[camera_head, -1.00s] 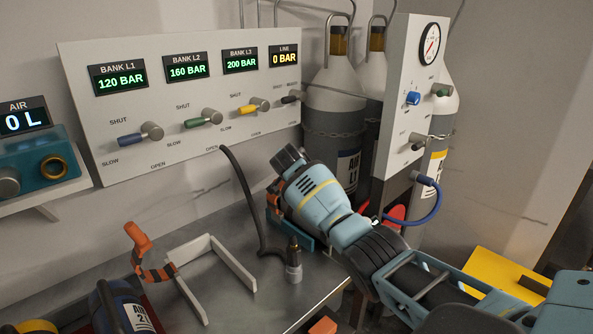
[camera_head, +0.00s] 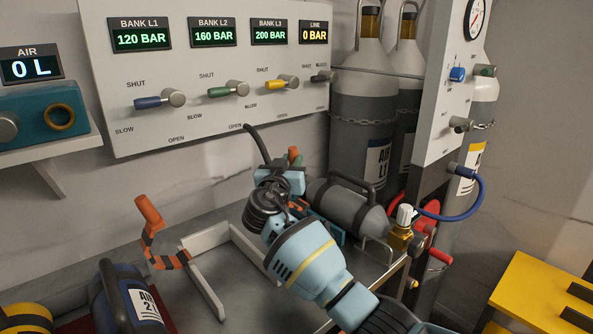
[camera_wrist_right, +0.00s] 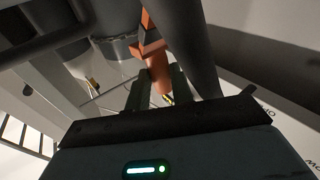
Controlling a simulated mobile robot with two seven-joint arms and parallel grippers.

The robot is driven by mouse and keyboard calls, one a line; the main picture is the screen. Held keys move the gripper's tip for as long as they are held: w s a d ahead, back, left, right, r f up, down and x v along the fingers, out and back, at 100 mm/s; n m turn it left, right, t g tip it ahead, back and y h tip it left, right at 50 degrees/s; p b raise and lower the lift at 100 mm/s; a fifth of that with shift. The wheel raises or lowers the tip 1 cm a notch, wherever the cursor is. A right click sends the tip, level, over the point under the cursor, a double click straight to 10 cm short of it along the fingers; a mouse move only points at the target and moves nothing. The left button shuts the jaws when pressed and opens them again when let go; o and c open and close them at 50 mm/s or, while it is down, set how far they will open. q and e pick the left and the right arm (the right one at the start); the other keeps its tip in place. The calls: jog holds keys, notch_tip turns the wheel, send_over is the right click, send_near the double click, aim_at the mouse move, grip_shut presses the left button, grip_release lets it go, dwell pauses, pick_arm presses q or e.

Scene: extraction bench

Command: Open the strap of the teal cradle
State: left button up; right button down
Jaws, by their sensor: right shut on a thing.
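The teal cradle (camera_head: 331,230) stands on the bench, largely hidden behind my right arm. A grey cylinder with a dark handle (camera_head: 348,203) lies in it. The cradle's orange-and-black strap (camera_head: 298,207) shows partly beside my wrist, and its orange tab (camera_head: 294,154) sticks up behind my right gripper (camera_head: 286,172). In the right wrist view, the orange tab (camera_wrist_right: 158,72) is between the fingers of my right gripper (camera_wrist_right: 158,88), which is shut on it. Whether the strap is still fastened cannot be told. My left gripper is out of view.
A white cradle (camera_head: 205,285) with its striped strap (camera_head: 152,240) standing up is at left. A blue cylinder (camera_head: 118,300) lies at front left. A brass valve (camera_head: 401,232) is right of the grey cylinder. The valve panel (camera_head: 210,110) rises behind.

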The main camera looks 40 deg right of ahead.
jog(key=a+b, duration=0.1)
jog(key=a+f+n+t+b, duration=0.1)
jog(key=shift+s+h+b, duration=0.1)
jog(key=shift+h+b, duration=0.3)
dwell(0.3)
jog(key=c, duration=1.2)
grip_release()
jog(key=v, duration=0.7)
jog(key=shift+s+a+b, duration=0.25)
jog(key=shift+a+b, duration=0.05)
